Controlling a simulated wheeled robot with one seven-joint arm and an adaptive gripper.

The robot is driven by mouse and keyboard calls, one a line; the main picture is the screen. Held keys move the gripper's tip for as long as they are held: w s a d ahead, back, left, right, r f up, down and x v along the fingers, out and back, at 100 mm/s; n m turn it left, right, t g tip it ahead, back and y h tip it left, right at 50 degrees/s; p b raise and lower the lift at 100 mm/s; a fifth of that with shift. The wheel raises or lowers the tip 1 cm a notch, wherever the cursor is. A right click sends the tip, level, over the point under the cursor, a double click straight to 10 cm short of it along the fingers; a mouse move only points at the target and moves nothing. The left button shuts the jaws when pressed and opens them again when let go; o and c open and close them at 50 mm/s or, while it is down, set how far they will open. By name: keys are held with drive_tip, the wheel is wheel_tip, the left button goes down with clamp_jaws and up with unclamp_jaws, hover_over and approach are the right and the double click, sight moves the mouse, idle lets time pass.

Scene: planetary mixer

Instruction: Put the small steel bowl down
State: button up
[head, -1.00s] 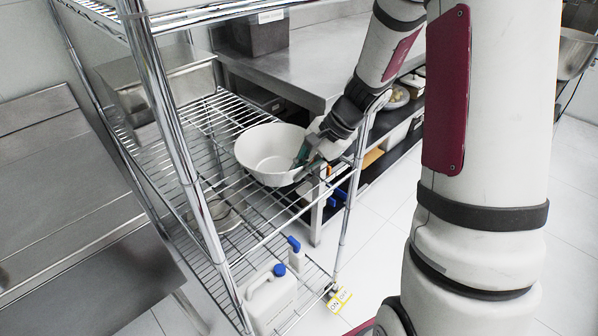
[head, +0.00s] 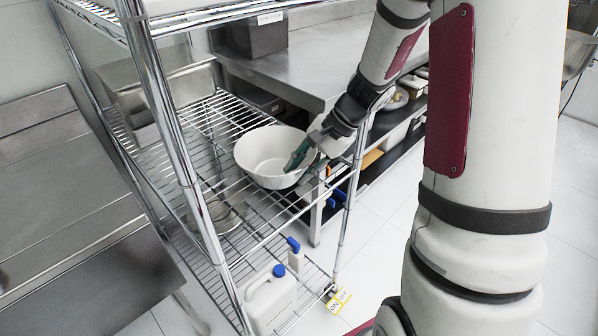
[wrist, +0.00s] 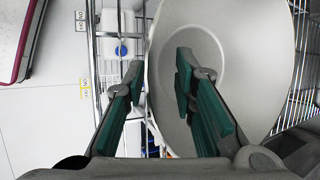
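A pale, off-white bowl (head: 262,150) stands upright on the wire shelf, near its right end; it does not look like bare steel. It fills much of the wrist view (wrist: 245,75). My gripper (head: 300,158) is at the bowl's right rim. In the wrist view my gripper (wrist: 157,78) has its green-padded fingers spread apart. One finger is outside the rim and the other is over the inside of the bowl. The rim runs between them with gaps visible on both sides. The bowl's underside is hidden.
A steel container (head: 165,80) stands at the shelf's left back. Chrome posts (head: 180,150) and an upper shelf frame the space. A white jug with a blue cap (head: 268,298) stands on the lower shelf. A steel counter (head: 310,75) lies behind. Shelf left of the bowl is clear.

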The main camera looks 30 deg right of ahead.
drive_tip(key=p+v, duration=0.1)
drive_tip(key=v, duration=0.9)
drive_tip(key=s+a+r+n+g+h, duration=0.1)
drive_tip(key=s+a+r+n+h, duration=0.1)
drive_tip(key=s+a+r+n, duration=0.55)
drive_tip(key=s+a+n+h, duration=0.1)
drive_tip(key=s+n+h, duration=0.1)
drive_tip(key=s, duration=0.6)
drive_tip(key=s+a+r+n+h, duration=0.1)
drive_tip(key=s+n, duration=0.3)
drive_tip(key=s, duration=0.5)
drive_tip(key=shift+s+a+r+t+h, duration=0.2)
drive_tip(key=shift+a+t+h, duration=0.15)
drive_tip(key=shift+a, duration=0.4)
drive_tip(key=shift+r, duration=0.1)
wheel_tip(320, 180, up, 8)
drive_tip(key=t+p, duration=0.1)
drive_tip(key=p, duration=0.6)
